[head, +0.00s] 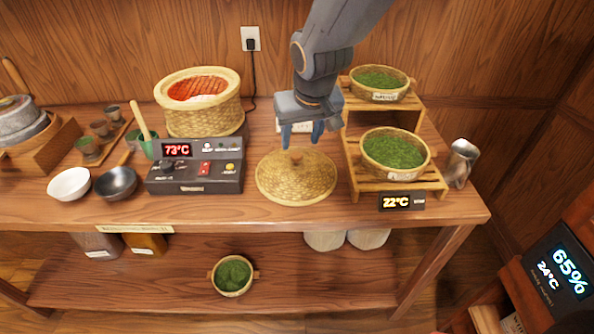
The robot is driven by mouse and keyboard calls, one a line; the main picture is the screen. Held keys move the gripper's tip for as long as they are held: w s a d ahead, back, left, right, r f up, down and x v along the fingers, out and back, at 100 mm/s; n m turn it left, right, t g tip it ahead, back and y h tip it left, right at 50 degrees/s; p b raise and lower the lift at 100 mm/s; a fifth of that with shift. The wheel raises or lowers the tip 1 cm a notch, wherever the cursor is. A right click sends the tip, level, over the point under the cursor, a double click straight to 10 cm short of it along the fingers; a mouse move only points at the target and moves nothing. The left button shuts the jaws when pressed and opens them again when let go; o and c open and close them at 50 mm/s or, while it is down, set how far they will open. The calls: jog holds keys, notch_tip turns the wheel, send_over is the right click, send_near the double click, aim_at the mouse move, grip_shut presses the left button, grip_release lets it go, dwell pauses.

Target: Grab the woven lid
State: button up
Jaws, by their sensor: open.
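The woven lid (296,181) is a round, straw-coloured, shallow cone with a small brown knob (295,154) on top. It lies on the wooden table in the head view, right of the black control box. My gripper (302,133) is open and points down just above and behind the lid's knob. Its two blue fingers are spread to either side of the knob. I cannot tell from this view whether the fingers touch the lid.
The control box (195,168) reading 73°C stands left of the lid, with a round woven steamer (200,108) behind it. A two-step wooden rack (356,178) with baskets of green leaves stands close on the right. A metal pitcher (461,163) stands beyond it.

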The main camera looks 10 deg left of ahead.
aim_at(296, 154)
jog(key=shift+p+x, duration=1.1)
jog(key=shift+x, duration=2.6)
grip_shut()
